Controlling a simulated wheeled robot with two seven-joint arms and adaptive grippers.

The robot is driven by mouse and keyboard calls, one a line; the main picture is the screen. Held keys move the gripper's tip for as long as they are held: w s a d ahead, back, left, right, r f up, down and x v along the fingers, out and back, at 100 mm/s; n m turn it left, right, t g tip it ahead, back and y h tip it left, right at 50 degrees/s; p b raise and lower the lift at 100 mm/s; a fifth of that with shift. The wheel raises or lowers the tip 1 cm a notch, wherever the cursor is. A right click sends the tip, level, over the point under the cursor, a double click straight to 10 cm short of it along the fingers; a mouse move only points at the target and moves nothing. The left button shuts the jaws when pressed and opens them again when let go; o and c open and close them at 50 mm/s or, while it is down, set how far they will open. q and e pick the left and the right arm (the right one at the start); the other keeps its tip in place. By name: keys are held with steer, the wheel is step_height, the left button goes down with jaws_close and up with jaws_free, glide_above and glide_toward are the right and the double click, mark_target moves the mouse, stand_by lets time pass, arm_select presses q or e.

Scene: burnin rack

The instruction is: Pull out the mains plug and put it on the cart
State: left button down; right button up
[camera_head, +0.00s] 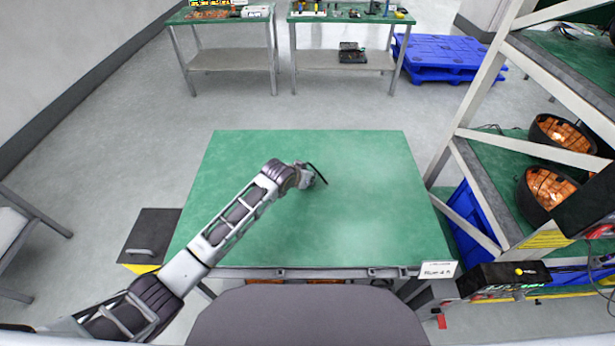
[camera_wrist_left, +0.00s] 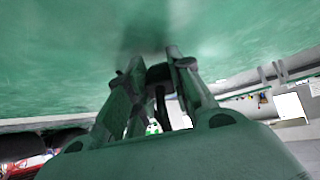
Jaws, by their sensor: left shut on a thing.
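My left gripper (camera_head: 311,181) is over the green top of the cart (camera_head: 370,200), near its middle. In the left wrist view the two fingers of my left gripper (camera_wrist_left: 158,72) are closed around a black piece, which I take to be the mains plug (camera_wrist_left: 159,74). In the head view a thin black curved part, seemingly the plug's cord (camera_head: 319,173), sticks out beside the gripper. In the wrist view the green surface is close to the fingertips; I cannot tell whether the plug touches it. My right gripper is not in view.
The rest of the cart top is bare. A rack (camera_head: 470,135) with black bowls (camera_head: 548,188) stands at the right. Two benches (camera_head: 230,60) and blue pallets (camera_head: 440,55) are at the back.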

arm_select(q)
steer(key=c, duration=1.2)
jaws_free()
steer(key=shift+s+a+r, duration=0.1)
steer(key=shift+r, duration=0.05)
steer(key=shift+v, duration=5.8)
steer(key=shift+s, duration=0.1)
